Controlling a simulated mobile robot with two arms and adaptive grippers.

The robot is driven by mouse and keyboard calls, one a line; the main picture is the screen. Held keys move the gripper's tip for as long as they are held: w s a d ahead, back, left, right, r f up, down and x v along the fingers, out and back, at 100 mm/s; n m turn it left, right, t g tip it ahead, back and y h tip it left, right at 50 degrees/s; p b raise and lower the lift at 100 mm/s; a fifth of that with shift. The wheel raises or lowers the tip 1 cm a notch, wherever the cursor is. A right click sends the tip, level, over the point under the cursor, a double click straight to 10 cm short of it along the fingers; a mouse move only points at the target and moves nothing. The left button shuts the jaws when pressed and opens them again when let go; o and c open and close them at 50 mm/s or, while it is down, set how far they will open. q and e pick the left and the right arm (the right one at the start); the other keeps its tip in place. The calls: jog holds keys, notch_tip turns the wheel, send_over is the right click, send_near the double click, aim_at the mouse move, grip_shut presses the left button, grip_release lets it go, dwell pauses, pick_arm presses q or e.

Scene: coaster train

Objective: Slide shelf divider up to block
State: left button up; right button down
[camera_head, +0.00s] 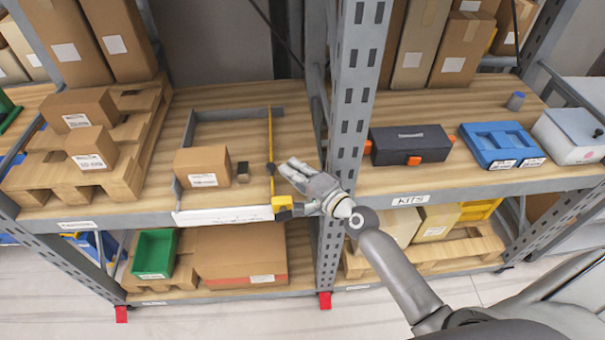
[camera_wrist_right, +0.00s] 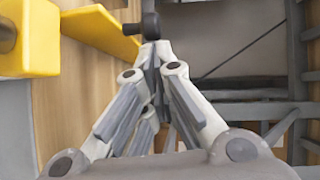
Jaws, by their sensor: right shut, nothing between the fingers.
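The shelf divider (camera_head: 270,145) is a thin yellow bar running front to back on the middle shelf, with dark knobs and a yellow foot (camera_head: 284,203) at the front rail. A small dark block (camera_head: 243,171) stands left of the divider, with a gap between them. My right gripper (camera_head: 287,168) is shut and empty, just right of the divider. In the right wrist view the closed fingertips (camera_wrist_right: 152,60) are close to a dark knob (camera_wrist_right: 151,24) beside the yellow divider (camera_wrist_right: 100,28); I cannot tell whether they touch. My left gripper is not in view.
A cardboard box (camera_head: 203,167) stands left of the block, inside a grey frame with a white front rail (camera_head: 222,216). A grey upright (camera_head: 352,110) rises right of my gripper. A pallet with boxes (camera_head: 70,170) is at the left.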

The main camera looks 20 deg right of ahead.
jog(key=shift+w+a, duration=0.15)
jog(key=shift+w, duration=0.3)
